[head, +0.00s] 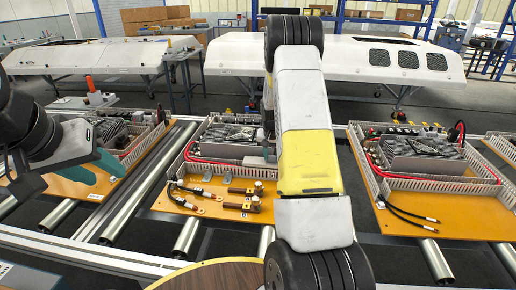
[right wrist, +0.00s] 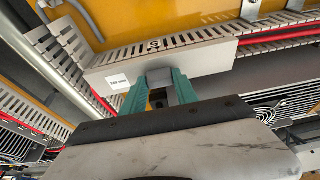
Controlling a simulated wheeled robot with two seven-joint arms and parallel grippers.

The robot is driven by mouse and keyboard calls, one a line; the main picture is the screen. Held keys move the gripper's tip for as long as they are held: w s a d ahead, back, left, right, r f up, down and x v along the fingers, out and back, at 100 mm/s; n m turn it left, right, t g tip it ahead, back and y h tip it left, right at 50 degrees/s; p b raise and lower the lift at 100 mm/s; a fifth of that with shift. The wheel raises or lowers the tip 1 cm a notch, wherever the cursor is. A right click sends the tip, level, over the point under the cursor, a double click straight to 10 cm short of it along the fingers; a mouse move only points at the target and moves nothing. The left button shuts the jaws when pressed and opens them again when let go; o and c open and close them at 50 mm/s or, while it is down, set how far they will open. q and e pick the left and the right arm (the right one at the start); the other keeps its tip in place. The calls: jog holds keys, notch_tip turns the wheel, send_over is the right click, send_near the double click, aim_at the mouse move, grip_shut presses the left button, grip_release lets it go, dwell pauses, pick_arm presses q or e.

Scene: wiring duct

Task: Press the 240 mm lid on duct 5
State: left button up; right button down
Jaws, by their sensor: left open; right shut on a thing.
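In the right wrist view my right gripper (right wrist: 159,88) is shut on a long grey lid (right wrist: 208,61). The lid has a small white label near its left end; the print is too small to read surely. It lies along a slotted grey duct (right wrist: 190,37), close to a corner where another duct run meets it. I cannot tell whether lid and duct touch. My left gripper (head: 88,176), with teal fingers, is open at the left over an orange board. No number marks duct 5 visibly.
Orange boards with ducts and devices sit on a roller conveyor: a middle board (head: 230,212) and a right board (head: 465,222). Red wires (right wrist: 280,36) run beside the duct. Short black cables with lugs (head: 185,200) lie on the middle board. White panels stand behind.

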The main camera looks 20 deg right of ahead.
jog(key=shift+f, duration=1.05)
jog(key=c, duration=0.9)
grip_release()
jog(key=shift+o, duration=0.2)
jog(key=shift+r, duration=0.1)
jog(key=v, duration=0.7)
jog(key=shift+s+r, duration=0.2)
jog(key=shift+r, duration=0.05)
jog(key=shift+a, duration=0.1)
